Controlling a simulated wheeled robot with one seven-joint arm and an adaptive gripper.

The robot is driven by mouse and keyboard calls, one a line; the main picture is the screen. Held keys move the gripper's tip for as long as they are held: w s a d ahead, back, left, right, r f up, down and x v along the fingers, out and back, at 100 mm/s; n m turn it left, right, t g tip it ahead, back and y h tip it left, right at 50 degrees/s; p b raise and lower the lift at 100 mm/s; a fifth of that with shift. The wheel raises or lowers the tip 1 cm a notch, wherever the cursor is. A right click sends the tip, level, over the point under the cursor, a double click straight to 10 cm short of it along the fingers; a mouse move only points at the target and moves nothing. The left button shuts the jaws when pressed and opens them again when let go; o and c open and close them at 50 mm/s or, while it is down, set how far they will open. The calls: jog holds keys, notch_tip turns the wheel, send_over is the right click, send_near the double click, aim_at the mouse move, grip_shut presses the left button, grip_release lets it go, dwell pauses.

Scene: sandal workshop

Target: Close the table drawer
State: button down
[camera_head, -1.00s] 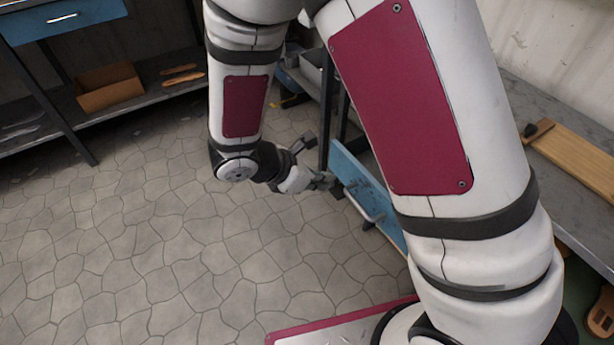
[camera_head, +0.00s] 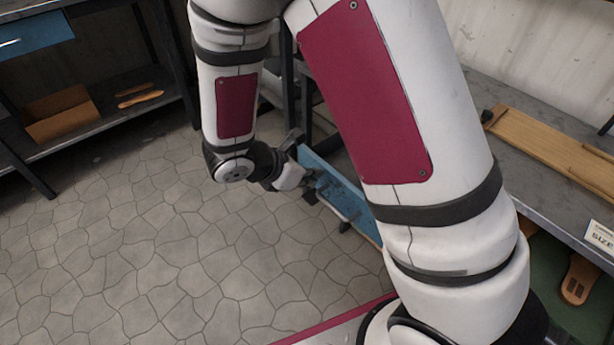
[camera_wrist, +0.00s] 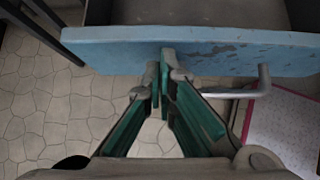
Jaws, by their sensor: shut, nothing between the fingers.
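The table drawer has a worn blue front (camera_head: 347,192) and stands partly open, beside my arm in the head view. In the wrist view its blue front (camera_wrist: 235,50) crosses the upper part, with the grey drawer inside showing behind it. A metal bar handle (camera_wrist: 264,82) sticks out from the front at the right. My gripper (camera_wrist: 160,72) is shut and empty. Its fingertips are at the near face of the drawer front, left of the handle, and seem to touch it. The head view shows my gripper (camera_head: 311,184) there too, small and partly dark.
The drawer's grey workbench (camera_head: 545,195) runs along the right, with a wooden board (camera_head: 550,145) on top. Another table with a blue drawer (camera_head: 32,33) and a brown box (camera_head: 62,113) on its shelf stands at the left. The stone floor (camera_head: 130,240) between is clear.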

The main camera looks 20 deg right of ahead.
jog(key=w+d+b, duration=0.1)
jog(key=w+d, duration=0.1)
jog(key=d, duration=0.4)
jog(key=w+d, duration=0.2)
jog(key=d, duration=0.4)
jog(key=w+d+b, duration=0.1)
jog(key=d, duration=0.5)
jog(key=shift+w+b, duration=0.3)
jog(key=shift+w, duration=0.1)
jog(key=shift+a, duration=0.15)
